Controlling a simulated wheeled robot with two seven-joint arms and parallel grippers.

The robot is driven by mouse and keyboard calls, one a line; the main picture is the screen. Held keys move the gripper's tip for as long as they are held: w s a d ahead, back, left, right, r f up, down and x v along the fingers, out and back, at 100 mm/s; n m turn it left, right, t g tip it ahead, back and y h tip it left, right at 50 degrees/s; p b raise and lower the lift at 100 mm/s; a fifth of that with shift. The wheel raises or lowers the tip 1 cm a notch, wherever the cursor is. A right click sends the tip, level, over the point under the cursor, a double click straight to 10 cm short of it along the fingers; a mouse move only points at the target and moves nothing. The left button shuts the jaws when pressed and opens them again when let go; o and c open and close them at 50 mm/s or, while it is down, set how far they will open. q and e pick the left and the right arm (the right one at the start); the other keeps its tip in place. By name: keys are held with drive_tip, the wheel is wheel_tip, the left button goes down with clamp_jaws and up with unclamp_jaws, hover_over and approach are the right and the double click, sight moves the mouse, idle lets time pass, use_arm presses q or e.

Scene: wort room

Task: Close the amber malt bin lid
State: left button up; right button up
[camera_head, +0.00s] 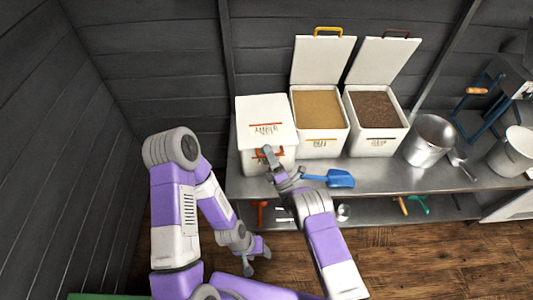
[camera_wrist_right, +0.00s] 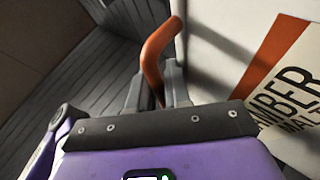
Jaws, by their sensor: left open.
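The amber malt bin (camera_head: 248,160) is white and stands at the left end of the steel bench. Its white lid (camera_head: 250,112) lies over the top, flat or nearly flat; a small gap cannot be ruled out. An orange handle (camera_wrist_right: 160,45) sits at the lid's front edge. My right gripper (camera_head: 268,156) is at that handle. In the right wrist view, the handle passes between the fingers (camera_wrist_right: 158,92), which look shut on it. The bin's label (camera_wrist_right: 285,85) shows beside it. My left gripper (camera_head: 257,258) is open and empty, low in front of the bench.
Two open bins stand to the right, one with pale grain (camera_head: 318,108) and one with dark grain (camera_head: 374,108), lids upright. A blue scoop (camera_head: 340,178) lies in front of them. A metal pot (camera_head: 428,140) stands further right on the bench (camera_head: 390,177). A dark wall is at left.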

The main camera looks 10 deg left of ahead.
wheel_tip(320, 180, down, 6)
drive_tip(key=d+m+h+b, duration=0.1)
drive_tip(key=d, duration=0.1)
drive_tip(key=shift+s+d+h+b, duration=0.2)
drive_tip(key=shift+d+h+b, duration=0.1)
drive_tip(key=shift+o, duration=0.3)
drive_tip(key=shift+w+d+f, duration=0.1)
drive_tip(key=shift+d+f, duration=0.1)
drive_tip(key=shift+f, duration=0.1)
drive_tip(key=shift+o, duration=0.6)
drive_tip(key=shift+d+f+b, duration=0.1)
drive_tip(key=shift+f+b, duration=0.15)
drive_tip(key=shift+b, duration=0.15)
drive_tip(key=shift+w+f, duration=0.1)
drive_tip(key=shift+f, duration=0.25)
drive_tip(key=shift+c, duration=0.9)
drive_tip(key=shift+d+f+b, duration=0.1)
drive_tip(key=shift+f+b, duration=0.05)
drive_tip(key=shift+b, duration=0.25)
